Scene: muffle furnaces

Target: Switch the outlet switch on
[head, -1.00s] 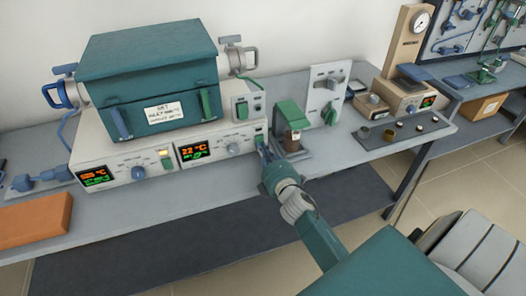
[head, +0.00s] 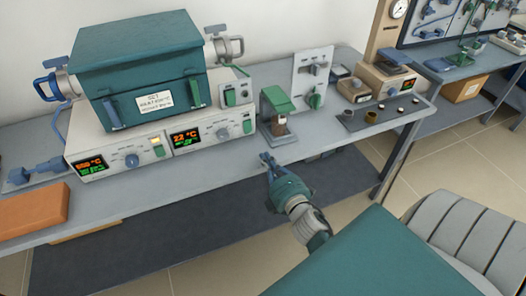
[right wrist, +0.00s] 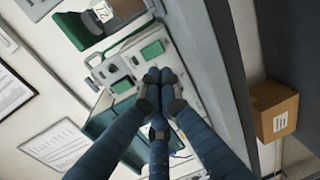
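A furnace with a teal body (head: 140,65) stands on a pale control base (head: 107,165) with two lit displays. One green switch (head: 230,97) is on the small upright box at the furnace's right. Another green switch (head: 247,126) is at the right end of the base front. I cannot tell which is the outlet switch. Green rectangular switches (right wrist: 152,50) also show beyond the fingers in the right wrist view. My right gripper (head: 268,159) is in front of the bench edge, apart from the switches; its fingers (right wrist: 160,76) are together and empty. My left gripper is out of view.
A green-topped device (head: 278,113) stands right of the base, before a panel with knobs (head: 312,75). A tray with small cups (head: 385,117) is farther right. An orange block (head: 33,210) lies at the left. The bench's front strip is fairly clear.

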